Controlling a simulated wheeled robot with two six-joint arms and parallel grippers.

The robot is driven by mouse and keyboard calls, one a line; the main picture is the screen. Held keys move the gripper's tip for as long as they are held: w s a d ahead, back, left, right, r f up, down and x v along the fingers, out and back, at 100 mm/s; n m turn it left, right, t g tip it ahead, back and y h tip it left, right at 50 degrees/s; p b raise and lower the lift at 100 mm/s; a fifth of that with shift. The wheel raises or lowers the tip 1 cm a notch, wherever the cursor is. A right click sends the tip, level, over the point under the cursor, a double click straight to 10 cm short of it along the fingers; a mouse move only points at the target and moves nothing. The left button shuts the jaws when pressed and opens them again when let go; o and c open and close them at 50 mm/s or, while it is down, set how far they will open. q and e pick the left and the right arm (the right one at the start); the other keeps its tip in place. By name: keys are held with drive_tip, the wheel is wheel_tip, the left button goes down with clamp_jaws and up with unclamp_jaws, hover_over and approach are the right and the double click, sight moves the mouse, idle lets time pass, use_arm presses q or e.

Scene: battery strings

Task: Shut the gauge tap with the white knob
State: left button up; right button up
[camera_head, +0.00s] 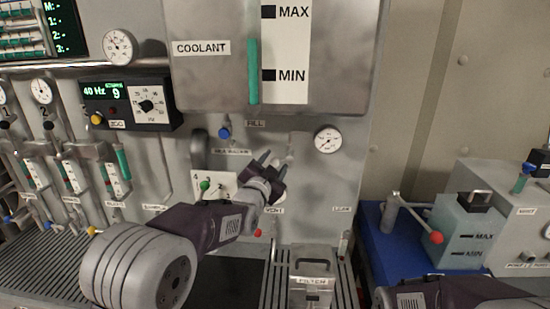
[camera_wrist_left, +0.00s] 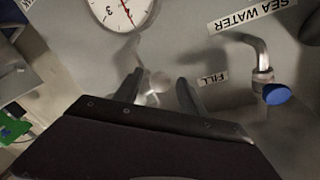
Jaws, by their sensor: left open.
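My left gripper (camera_head: 276,157) is open in front of the panel, left of and below a round white gauge (camera_head: 328,139). In the left wrist view the two fingers of my left gripper (camera_wrist_left: 160,77) stand apart. A small pale tap with a whitish knob (camera_wrist_left: 154,92) shows between and beyond them, below the gauge (camera_wrist_left: 122,8). The knob is blurred and partly hidden by the finger and gripper body; I cannot tell its handle position or whether anything touches it. In the head view I cannot make the knob out clearly. My right gripper is not visible.
A blue-knobbed tap (camera_wrist_left: 277,94) on a bent pipe is close beside the gripper in the wrist view; it also shows in the head view (camera_head: 224,133). A green knob (camera_head: 204,185) lies left of the gripper. A filter box (camera_head: 312,275) stands below.

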use_arm(q)
drive_tip(key=shift+w+d, duration=0.1)
drive_tip(key=shift+w, duration=0.3)
clamp_jaws()
drive_tip(key=n+b, duration=0.3)
drive_tip(key=b, duration=0.1)
drive_tip(key=d+f+n+t+b, duration=0.1)
drive_tip(key=n+b, duration=0.1)
drive_tip(key=b, duration=0.2)
drive_tip(key=d+f+n+b, duration=0.1)
drive_tip(key=n+b, duration=0.2)
drive_tip(key=b, duration=0.1)
drive_tip(key=shift+s+f+n+t+y, duration=0.1)
drive_tip(key=shift+f+n+t+y, duration=0.2)
drive_tip(key=shift+t, duration=0.1)
drive_tip(key=n, duration=0.1)
drive_tip(key=n+b, duration=0.1)
drive_tip(key=shift+d+n+y, duration=0.3)
drive_tip(key=shift+d+n, duration=0.05)
drive_tip(key=shift+n, duration=0.05)
drive_tip(key=shift+d+n+t+y+b, duration=0.3)
drive_tip(key=shift+n+b, duration=0.1)
drive_tip(key=shift+n, duration=0.65)
drive_tip(key=shift+d+n+t+y+b, duration=0.2)
drive_tip(key=shift+d+n+b, duration=0.15)
drive_tip(key=shift+n, duration=0.7)
